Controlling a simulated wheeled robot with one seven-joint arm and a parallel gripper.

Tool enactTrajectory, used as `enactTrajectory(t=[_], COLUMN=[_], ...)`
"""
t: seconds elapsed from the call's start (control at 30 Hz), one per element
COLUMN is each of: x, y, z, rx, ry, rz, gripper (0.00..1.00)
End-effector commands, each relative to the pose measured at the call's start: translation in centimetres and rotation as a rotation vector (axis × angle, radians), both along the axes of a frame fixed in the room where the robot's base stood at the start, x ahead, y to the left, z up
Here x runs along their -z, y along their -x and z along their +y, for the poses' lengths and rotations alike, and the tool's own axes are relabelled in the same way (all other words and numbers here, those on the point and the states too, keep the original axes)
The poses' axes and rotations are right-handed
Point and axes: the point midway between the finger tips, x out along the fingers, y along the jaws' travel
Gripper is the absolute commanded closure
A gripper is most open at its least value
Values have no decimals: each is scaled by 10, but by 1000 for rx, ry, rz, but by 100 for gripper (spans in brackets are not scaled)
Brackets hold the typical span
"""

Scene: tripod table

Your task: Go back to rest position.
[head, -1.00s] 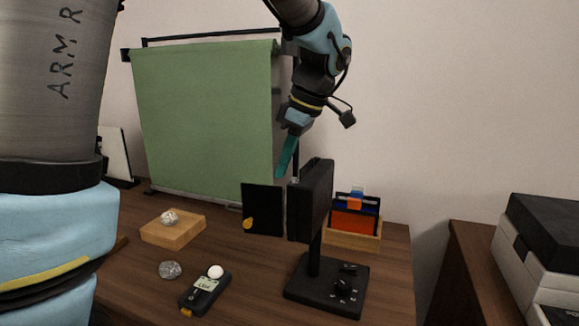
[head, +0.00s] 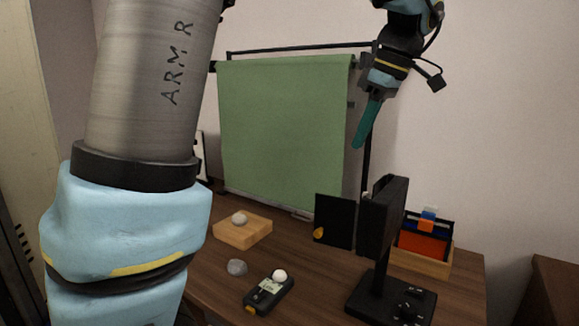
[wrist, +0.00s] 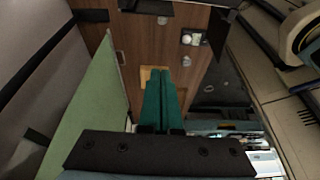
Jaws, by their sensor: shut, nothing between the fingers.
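My gripper (head: 367,124) is raised in the air at the upper right of the head view, in front of the right edge of the green backdrop. Its teal fingers point down and lie together with nothing between them. In the wrist view the closed fingers (wrist: 161,98) point down at the table far below. My arm also fills the left of the head view.
The green backdrop (head: 280,130) stands at the back of the wooden table (head: 215,282). On the table are a wooden block (head: 243,235) with a pale lump on it, a grey lump (head: 237,267), a dark handheld device (head: 268,294), a black stand (head: 382,215) and a wooden organizer (head: 424,257).

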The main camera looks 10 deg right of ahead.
Motion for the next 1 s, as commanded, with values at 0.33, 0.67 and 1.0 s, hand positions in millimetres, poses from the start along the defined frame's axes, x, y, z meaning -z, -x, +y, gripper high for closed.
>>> enactTrajectory(t=[0.33, 0.67, 1.0], x=[81, 142, 158], y=[-28, 11, 33], z=[127, 241, 270], rx=[425, 810, 928], ry=[70, 119, 96], rz=[206, 207, 183], gripper=[100, 100, 100])
